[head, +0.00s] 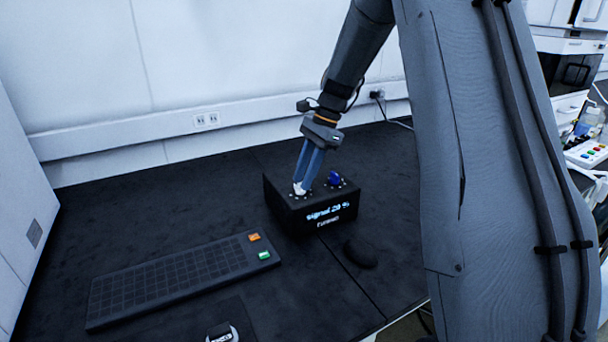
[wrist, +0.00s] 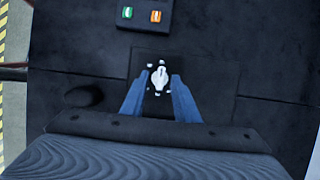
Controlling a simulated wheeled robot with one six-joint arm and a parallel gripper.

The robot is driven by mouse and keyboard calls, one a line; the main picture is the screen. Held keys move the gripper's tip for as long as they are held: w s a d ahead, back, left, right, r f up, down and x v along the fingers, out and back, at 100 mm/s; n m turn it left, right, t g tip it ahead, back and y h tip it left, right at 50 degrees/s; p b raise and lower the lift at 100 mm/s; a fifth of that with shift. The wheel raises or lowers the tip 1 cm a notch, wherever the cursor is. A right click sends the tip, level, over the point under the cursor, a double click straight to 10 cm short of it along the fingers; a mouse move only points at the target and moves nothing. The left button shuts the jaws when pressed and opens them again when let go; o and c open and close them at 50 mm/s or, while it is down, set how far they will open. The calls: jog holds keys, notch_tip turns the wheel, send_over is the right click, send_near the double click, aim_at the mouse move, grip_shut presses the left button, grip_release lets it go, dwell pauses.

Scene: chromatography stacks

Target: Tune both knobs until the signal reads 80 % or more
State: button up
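The black tuner box (head: 284,210) stands on the dark bench. Its lit front display (head: 327,212) reads "signal" with a percentage in the twenties; the last digit is hard to make out. A white knob (head: 298,189) and a blue knob (head: 335,178) sit on its top. My gripper (head: 303,178) points down at the white knob. In the wrist view the white knob (wrist: 160,78) shows between the tips of my gripper (wrist: 158,84), with a gap on either side. The gripper is open. The blue knob is hidden in the wrist view.
A black keyboard (head: 170,280) with an orange button (head: 254,237) and a green button (head: 264,255) lies in front and left of the box. A black mouse (head: 360,252) lies in front and right. A wall with sockets (head: 207,119) is behind.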

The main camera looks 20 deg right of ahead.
grip_shut()
jog(key=shift+n, duration=0.3)
jog(key=n+g+p, duration=0.1)
jog(key=n+p, duration=0.1)
jog(key=n, duration=0.1)
jog(key=shift+w+a+r+p, duration=0.1)
jog(key=shift+w+p, duration=0.1)
jog(key=shift+p, duration=0.1)
jog(key=n+h, duration=0.1)
jog(key=n, duration=0.1)
jog(key=n+g+p, duration=0.1)
jog(key=n, duration=0.2)
jog(key=shift+w+a+g+h, duration=0.2)
jog(key=shift+g+h, duration=0.1)
jog(key=shift+h, duration=0.1)
grip_release()
